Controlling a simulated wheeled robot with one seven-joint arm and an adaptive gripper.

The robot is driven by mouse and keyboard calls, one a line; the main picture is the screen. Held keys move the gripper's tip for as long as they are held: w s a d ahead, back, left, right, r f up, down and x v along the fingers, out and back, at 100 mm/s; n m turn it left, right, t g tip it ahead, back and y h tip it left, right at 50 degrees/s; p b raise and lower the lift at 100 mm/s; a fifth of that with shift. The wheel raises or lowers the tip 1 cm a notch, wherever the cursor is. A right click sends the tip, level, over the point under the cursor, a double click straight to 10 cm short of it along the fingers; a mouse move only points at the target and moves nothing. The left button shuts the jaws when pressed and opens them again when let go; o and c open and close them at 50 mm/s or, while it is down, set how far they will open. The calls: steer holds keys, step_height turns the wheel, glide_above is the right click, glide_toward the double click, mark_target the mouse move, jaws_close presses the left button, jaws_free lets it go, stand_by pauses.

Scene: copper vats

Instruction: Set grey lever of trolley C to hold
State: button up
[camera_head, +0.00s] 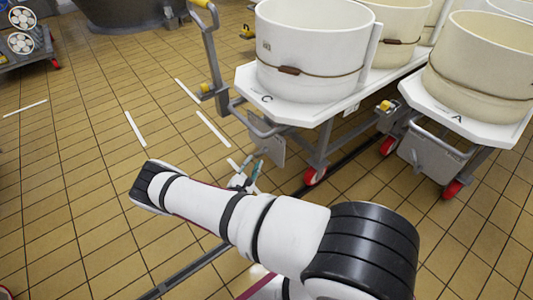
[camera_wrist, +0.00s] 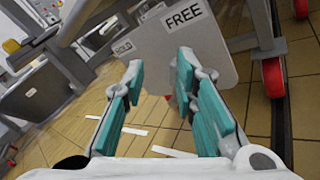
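Trolley C (camera_head: 245,82) carries a white vat on its white top, with the letter C at its front corner. A grey plate (camera_head: 268,150) hangs below that corner. My gripper (camera_head: 248,173) is just below and in front of the plate. In the wrist view my gripper (camera_wrist: 158,70) is open, teal pads apart, with nothing clearly held. I cannot clearly make out the grey lever; my fingers cover part of the plate.
Trolley A (camera_head: 480,128) stands to the right with a cream vat. Red-wheeled casters (camera_head: 314,177) stand under trolley C. An upright grey bar (camera_head: 213,60) with yellow parts is at its left. The tiled floor (camera_head: 75,130) to the left is largely clear.

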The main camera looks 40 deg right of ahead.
steer(key=n+t+y+b, duration=0.1)
steer(key=n+t, duration=0.1)
glide_toward(264, 151)
steer(key=a, duration=0.2)
steer(key=f, duration=0.1)
steer(key=b+x, duration=0.1)
steer(key=x, duration=0.3)
steer(key=b+x, duration=0.2)
steer(key=x, duration=0.2)
steer(key=f+b+x, duration=0.1)
steer(key=x, duration=0.4)
steer(key=shift+s+d+b, duration=0.2)
steer(key=shift+d+b, duration=0.05)
steer(key=shift+b, duration=0.05)
jaws_close()
